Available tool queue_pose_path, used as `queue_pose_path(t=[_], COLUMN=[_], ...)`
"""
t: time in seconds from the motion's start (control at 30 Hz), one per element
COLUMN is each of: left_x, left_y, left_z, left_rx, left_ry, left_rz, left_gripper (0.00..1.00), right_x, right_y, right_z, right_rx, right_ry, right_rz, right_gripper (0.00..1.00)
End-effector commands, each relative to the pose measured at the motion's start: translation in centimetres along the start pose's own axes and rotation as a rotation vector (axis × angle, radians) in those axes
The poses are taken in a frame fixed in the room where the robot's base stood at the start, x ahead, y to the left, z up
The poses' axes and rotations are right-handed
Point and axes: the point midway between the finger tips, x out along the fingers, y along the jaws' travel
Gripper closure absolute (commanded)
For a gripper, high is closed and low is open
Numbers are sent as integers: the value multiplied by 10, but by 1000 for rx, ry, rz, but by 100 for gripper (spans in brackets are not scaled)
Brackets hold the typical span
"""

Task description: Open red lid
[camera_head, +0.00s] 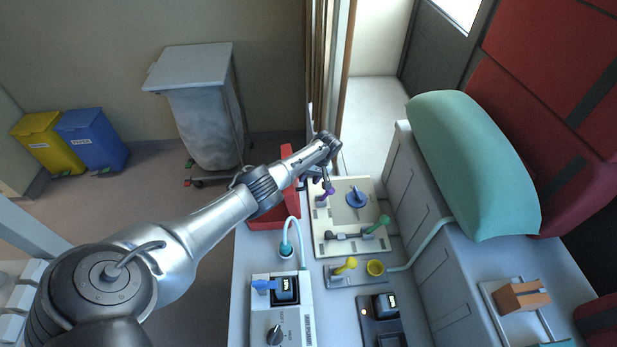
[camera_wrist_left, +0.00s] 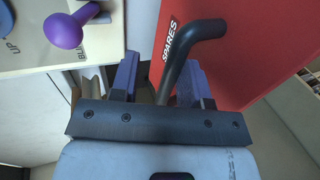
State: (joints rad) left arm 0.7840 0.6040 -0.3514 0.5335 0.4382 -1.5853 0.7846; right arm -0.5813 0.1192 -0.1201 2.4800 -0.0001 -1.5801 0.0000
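The red lid (camera_head: 287,152) belongs to a red box (camera_head: 268,216) left of the panel in the head view, partly covered by my left arm. In the left wrist view a red surface (camera_wrist_left: 245,60) marked "SPARES" fills the right side. A dark bent handle (camera_wrist_left: 208,30) is in front of it and runs down between the fingers of my left gripper (camera_wrist_left: 158,78). The fingers are apart, with a gap between the left finger and the handle. In the head view my left gripper (camera_head: 322,172) is near the panel's upper left corner. I cannot tell how far the lid is raised. My right gripper is not in view.
A beige panel (camera_head: 334,208) carries a purple knob (camera_head: 327,192), blue dial (camera_head: 357,197) and green handle (camera_head: 379,223). A device with a blue handle (camera_head: 264,285) sits nearer.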

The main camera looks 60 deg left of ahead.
Motion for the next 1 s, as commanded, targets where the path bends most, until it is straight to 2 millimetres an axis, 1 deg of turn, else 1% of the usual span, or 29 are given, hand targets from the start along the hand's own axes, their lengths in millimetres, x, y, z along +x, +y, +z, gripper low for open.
queue_pose_path(t=[0.2,0.27,0.33,0.47,0.6,0.8,0.9,1.0], left_x=[-2,-6,-13,-35,-63,-99,-114,-125], left_y=[-1,-1,-1,-1,-1,0,0,0], left_z=[-1,-1,-1,-1,-1,-1,-1,-1], left_rx=[-1,-1,-1,0,0,0,0,0], left_ry=[1,1,2,4,4,3,3,2], left_rz=[-1,0,0,2,2,2,2,1], left_gripper=[58,58,58,58,58,58,58,58], right_x=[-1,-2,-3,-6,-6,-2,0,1], right_y=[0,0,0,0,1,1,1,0], right_z=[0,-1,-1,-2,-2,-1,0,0], right_rx=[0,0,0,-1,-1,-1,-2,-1], right_ry=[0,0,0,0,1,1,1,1], right_rz=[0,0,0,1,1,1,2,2], right_gripper=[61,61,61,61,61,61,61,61])
